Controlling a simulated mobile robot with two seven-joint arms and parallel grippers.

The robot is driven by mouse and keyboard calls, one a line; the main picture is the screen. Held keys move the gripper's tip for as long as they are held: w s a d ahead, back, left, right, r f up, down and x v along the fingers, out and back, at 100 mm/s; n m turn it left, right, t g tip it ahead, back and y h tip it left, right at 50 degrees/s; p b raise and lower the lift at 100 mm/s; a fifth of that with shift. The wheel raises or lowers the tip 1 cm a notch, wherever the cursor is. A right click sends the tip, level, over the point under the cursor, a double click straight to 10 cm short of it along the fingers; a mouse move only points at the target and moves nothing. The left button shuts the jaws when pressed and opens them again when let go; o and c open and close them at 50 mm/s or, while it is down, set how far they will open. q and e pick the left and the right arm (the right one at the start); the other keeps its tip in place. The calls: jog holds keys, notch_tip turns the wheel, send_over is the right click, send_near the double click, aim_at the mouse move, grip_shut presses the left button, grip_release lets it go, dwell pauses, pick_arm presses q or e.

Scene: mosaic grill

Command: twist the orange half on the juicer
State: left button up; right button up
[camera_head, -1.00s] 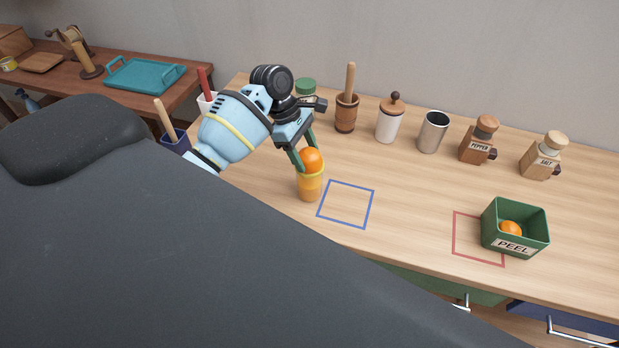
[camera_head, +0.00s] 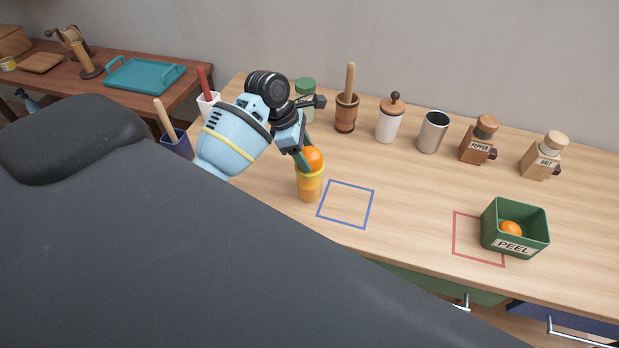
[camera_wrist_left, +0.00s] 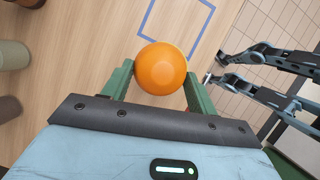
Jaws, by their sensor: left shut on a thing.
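The juicer (camera_head: 309,188) is a small yellow-orange cup standing upright on the wooden counter. The orange half (camera_head: 314,156) sits at its top, dome up. My left gripper (camera_head: 305,160) reaches in from the upper left and is shut on the orange half. In the left wrist view the orange half (camera_wrist_left: 161,68) lies between the green fingers of the left gripper (camera_wrist_left: 158,85). The orange hides the juicer there. My right gripper does not show clearly in either view.
A blue outlined square (camera_head: 346,204) lies just right of the juicer. A green PEEL box (camera_head: 515,246) with an orange piece (camera_head: 511,228) inside stands at the right by a red outline (camera_head: 464,253). A wooden pot (camera_head: 346,113), white jar (camera_head: 390,123) and metal cup (camera_head: 433,132) stand behind.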

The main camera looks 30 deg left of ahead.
pick_arm(q)
jog(key=m, duration=0.2)
jog(key=m+g, duration=0.1)
jog(key=m, duration=0.1)
jog(key=shift+g+h, duration=0.3)
jog(key=shift+m, duration=0.6)
jog(key=m+g, duration=0.1)
jog(key=m, duration=0.2)
jog(key=shift+f+m+g, duration=0.1)
jog(key=shift+m+g, duration=0.2)
jog(key=shift+g, duration=0.1)
jog(key=shift+n+t, duration=0.3)
jog(key=shift+n, duration=0.5)
jog(key=n+t, duration=0.1)
jog(key=n, duration=0.2)
jog(key=shift+r, duration=2.75)
